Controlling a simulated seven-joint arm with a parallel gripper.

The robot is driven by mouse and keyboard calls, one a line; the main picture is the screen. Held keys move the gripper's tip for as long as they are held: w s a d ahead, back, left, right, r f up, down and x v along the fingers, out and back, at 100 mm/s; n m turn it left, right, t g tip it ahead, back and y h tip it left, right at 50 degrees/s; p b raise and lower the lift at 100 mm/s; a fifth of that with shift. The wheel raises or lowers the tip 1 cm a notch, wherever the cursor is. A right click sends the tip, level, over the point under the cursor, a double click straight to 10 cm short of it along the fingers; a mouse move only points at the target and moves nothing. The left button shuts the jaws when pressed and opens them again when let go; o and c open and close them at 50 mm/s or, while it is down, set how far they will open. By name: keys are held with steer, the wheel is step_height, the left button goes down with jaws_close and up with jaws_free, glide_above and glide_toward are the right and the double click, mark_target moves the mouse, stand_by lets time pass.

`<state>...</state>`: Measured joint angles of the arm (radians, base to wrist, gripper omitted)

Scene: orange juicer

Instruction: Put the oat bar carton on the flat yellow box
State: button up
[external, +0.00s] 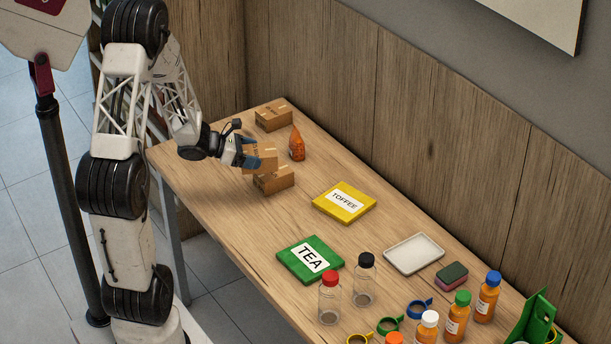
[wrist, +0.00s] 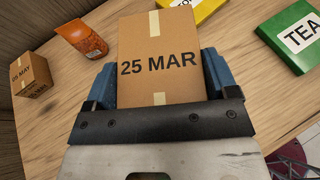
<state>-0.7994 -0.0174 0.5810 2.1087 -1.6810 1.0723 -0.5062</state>
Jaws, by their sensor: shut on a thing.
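My gripper (external: 250,153) is shut on a brown cardboard carton (external: 262,162). In the wrist view the carton (wrist: 160,40) sits between the two blue fingers (wrist: 161,82), with "25 MAR" printed on its face; no words about oat bars can be read.
A third carton (external: 274,115) stands at the table's far end, with an orange pouch (external: 297,146) near it. A flat green TEA box (external: 300,263), a white tray (external: 414,240), a sponge (external: 452,275) and several bottles are towards the near end. Bare table surrounds the yellow box.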

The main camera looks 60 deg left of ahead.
steer(key=w+d+m+g+h, duration=0.3)
steer(key=d+m+h, duration=0.1)
steer(key=d, duration=1.5)
steer(key=shift+w+d+f, duration=0.1)
steer(key=shift+d+f, duration=0.1)
steer(key=shift+f, duration=1.1)
steer(key=shift+w+d+f, duration=0.1)
steer(key=shift+d+f, duration=0.1)
steer(key=shift+f, duration=1.05)
steer(key=shift+w, duration=0.1)
glide_above(338, 200)
steer(key=shift+f, duration=0.75)
steer(key=shift+f, duration=1.75)
steer(key=shift+f, duration=0.15)
steer(key=o, duration=0.9)
